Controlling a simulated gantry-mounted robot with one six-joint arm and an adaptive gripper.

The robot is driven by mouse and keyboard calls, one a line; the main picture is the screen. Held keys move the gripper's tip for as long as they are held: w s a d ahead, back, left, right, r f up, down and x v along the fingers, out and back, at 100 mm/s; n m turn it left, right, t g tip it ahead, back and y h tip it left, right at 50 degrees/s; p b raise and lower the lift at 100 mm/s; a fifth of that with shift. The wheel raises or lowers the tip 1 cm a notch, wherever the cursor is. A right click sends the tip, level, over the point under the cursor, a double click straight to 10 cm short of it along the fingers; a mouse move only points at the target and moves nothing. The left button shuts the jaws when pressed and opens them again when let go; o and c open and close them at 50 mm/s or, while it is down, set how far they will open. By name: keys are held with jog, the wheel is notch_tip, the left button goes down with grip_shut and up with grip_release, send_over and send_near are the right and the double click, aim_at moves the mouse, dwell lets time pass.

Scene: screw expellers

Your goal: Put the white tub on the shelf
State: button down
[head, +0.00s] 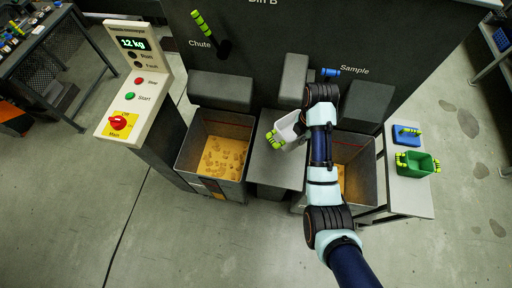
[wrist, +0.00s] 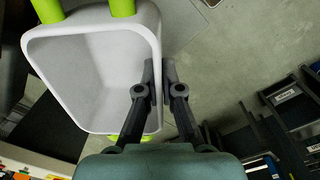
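The white tub (head: 286,129) with bright green grips is in the middle of the head view, above the grey ledge (head: 276,168) between two bins. In the wrist view the tub (wrist: 92,70) fills the left side, its open mouth facing the camera, and looks empty. My gripper (wrist: 155,76) has one finger inside and one outside the tub's right wall, pinching it. In the head view my arm hides most of the gripper. A white-topped side table (head: 405,196) stands at right; I cannot tell which surface is the shelf.
A bin (head: 215,158) of yellowish pieces stands left of the ledge, another (head: 354,152) right, partly behind my arm. The side table holds a green tub (head: 417,164) and a blue object (head: 406,135). A control panel (head: 133,85) stands left. The side table's front part is bare.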

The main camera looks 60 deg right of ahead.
notch_tip(320, 180, down, 20)
jog(key=b, duration=0.8)
jog(key=shift+s+d, duration=0.1)
jog(key=shift+f, duration=0.1)
jog(key=c, duration=1.3)
grip_release()
jog(key=shift+f, duration=0.1)
notch_tip(320, 180, up, 12)
jog(key=p, duration=0.3)
jog(key=shift+s+r+p, duration=0.15)
jog(key=shift+r+p, duration=0.05)
jog(key=shift+p, duration=0.15)
